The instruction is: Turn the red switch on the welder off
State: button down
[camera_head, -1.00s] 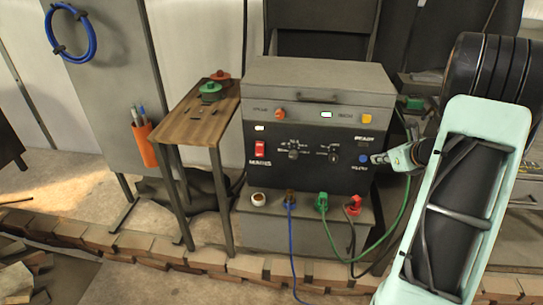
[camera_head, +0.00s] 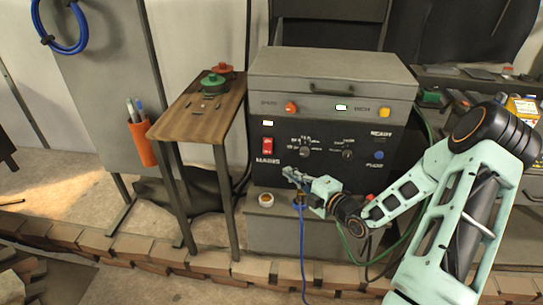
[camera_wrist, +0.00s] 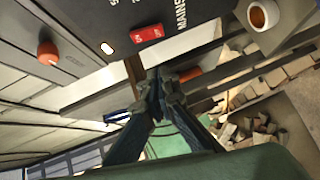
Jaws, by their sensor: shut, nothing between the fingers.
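The welder (camera_head: 330,93) is a grey box with a black front panel. Its red switch (camera_head: 267,146) is a rocker at the panel's left, just above the word MAINS. The red switch also shows in the wrist view (camera_wrist: 146,33), near the top middle, with small white marks. I cannot tell its position. My gripper (camera_head: 288,172) is below and to the right of the switch in the head view, in front of the panel's lower edge. In the wrist view my gripper (camera_wrist: 162,80) is shut and empty, its fingertips apart from the switch in the picture.
An orange knob (camera_head: 291,108) and a yellow knob (camera_head: 384,112) sit along the panel's top. A small wooden table (camera_head: 205,108) is close on the left. Blue and green cables hang in front of the welder's base.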

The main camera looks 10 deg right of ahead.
jog(key=b, duration=0.2)
send_near(267, 151)
jog(key=w+a, duration=0.4)
jog(key=shift+w+d+f+b, duration=0.15)
jog(key=shift+w+d, duration=0.05)
jog(key=shift+w, duration=0.15)
jog(key=shift+w+d+f+b, duration=0.15)
jog(key=shift+w+d+f, duration=0.05)
jog(key=shift+w, duration=0.1)
jog(key=shift+w+f+n+t+b, duration=0.25)
jog(key=shift+f+b, duration=0.2)
jog(key=shift+b, duration=0.25)
jog(key=shift+w+d+r, duration=0.1)
jog(key=shift+r, duration=0.15)
